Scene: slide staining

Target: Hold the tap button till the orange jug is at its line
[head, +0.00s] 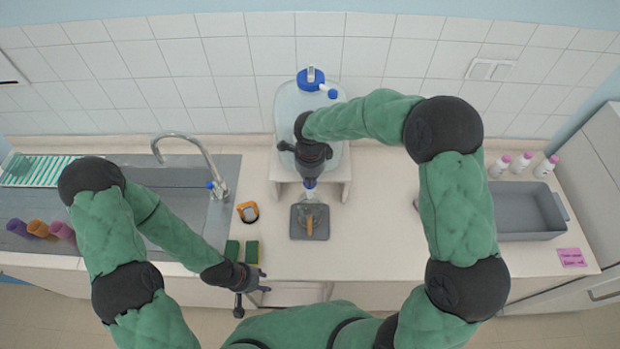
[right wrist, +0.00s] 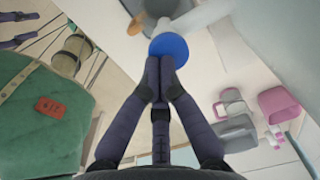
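A clear water tank (head: 283,105) stands on a white stand at the back, with a tap (head: 309,184) at its front. My right gripper (head: 311,172) is over the tap. In the right wrist view its fingertips (right wrist: 160,66) are together with nothing visible between them, at the edge of the round blue tap button (right wrist: 168,45). I cannot tell if the button is pressed. My left gripper (head: 252,291) is open and empty near the front edge.
A sink with a curved faucet (head: 187,140) is at left. An orange-rimmed item (head: 247,211) and green sponges (head: 252,251) lie left of the tray. A grey basin (head: 530,220) and pink-capped bottles (head: 521,163) are at right.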

